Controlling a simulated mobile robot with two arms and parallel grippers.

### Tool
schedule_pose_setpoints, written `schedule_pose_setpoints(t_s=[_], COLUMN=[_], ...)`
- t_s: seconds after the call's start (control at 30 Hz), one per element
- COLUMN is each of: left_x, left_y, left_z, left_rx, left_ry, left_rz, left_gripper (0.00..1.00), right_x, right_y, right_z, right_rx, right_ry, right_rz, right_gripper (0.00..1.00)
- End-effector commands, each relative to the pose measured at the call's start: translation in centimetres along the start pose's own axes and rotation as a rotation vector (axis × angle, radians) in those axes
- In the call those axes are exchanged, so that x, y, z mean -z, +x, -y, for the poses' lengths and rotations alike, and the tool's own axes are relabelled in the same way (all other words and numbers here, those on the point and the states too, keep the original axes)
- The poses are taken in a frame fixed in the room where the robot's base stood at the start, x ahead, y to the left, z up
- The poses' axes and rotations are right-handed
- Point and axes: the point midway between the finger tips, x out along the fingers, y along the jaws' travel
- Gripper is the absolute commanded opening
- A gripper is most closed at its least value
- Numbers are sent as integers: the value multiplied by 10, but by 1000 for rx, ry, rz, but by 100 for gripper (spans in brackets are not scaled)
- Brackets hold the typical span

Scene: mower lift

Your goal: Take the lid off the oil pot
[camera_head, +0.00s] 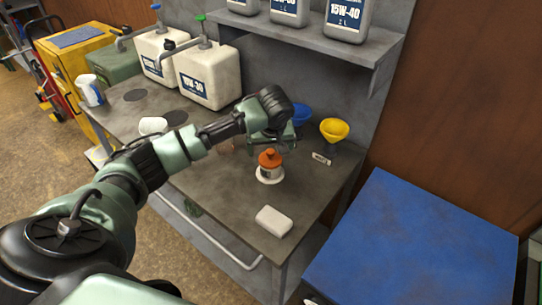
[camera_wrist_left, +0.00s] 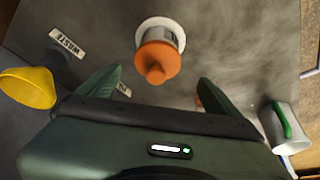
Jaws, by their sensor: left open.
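The oil pot (camera_head: 270,174) is a small pale pot standing on a white round base on the grey bench. Its orange lid (camera_head: 270,157) sits on top and rises to a knob. In the left wrist view the orange lid (camera_wrist_left: 157,62) lies ahead of the fingers and hides most of the pot. My left gripper (camera_head: 283,135) is above the bench, just behind the pot in the head view. In the left wrist view my left gripper (camera_wrist_left: 160,85) is open, its two green fingers spread wide with nothing between them. My right gripper is not in view.
A yellow funnel (camera_head: 334,130) and a blue funnel (camera_head: 301,114) stand by the back panel near a small label (camera_head: 322,159). A white block (camera_head: 273,221) lies at the bench front. Large oil cans (camera_head: 209,76) stand at the back left. A blue-topped surface (camera_head: 410,245) is at right.

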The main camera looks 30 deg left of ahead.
Motion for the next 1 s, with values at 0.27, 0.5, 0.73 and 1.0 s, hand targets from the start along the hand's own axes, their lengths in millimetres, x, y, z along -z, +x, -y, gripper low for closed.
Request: schedule_pose_setpoints(t_s=[0.27,0.5,0.73,1.0], left_x=[-1,-1,-1,-1], left_y=[39,48,48,48], left_z=[-2,-2,-2,-2], left_rx=[1,-2,-2,-2], left_ry=[2,4,4,3], left_rz=[2,-1,-1,-1], left_gripper=[94,94,55,29], right_x=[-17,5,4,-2], right_y=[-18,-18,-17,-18], right_z=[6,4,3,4], right_rx=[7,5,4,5], right_ry=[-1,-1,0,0], right_rz=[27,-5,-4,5], right_gripper=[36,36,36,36])
